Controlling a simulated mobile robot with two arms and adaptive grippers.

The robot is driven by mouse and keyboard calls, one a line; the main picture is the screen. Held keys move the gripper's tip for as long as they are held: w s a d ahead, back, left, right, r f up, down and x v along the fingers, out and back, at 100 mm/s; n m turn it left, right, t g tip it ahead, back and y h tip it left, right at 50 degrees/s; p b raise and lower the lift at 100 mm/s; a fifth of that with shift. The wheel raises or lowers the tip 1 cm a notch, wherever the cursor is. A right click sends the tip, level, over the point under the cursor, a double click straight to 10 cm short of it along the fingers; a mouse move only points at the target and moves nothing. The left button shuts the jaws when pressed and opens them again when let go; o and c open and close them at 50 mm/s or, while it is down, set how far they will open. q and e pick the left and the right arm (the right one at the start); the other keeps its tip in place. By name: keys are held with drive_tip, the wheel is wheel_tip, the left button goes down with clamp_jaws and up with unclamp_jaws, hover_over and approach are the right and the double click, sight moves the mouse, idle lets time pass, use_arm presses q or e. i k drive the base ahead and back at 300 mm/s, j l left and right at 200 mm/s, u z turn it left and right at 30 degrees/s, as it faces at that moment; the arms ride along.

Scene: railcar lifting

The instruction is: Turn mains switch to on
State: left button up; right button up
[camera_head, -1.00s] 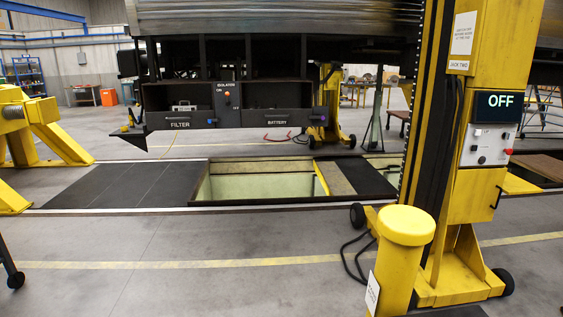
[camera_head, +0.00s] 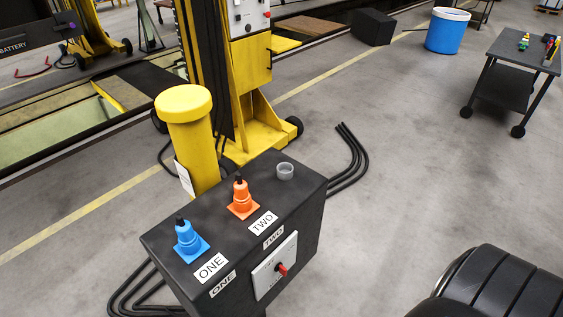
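The mains switch looks to be the red rotary handle (camera_head: 282,269) on a pale plate (camera_head: 268,268) on the front of a black control box (camera_head: 232,276). Its on and off marks are too small to read. On the box top stand a blue plug (camera_head: 188,240) by the label ONE and an orange plug (camera_head: 242,198) by the label TWO. A grey round socket (camera_head: 285,171) is near the back right corner. A dark ribbed part of my own body shows at the bottom right. Neither gripper is in view.
A yellow bollard (camera_head: 190,140) stands just behind the box, before the yellow jack column (camera_head: 255,70). Black cables (camera_head: 350,160) lie on the floor around the box. A wheeled table (camera_head: 515,55) and a blue bin (camera_head: 447,30) are at the back right. Floor between is clear.

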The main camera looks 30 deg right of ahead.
sight(279, 266)
drive_tip(key=z, duration=0.95)
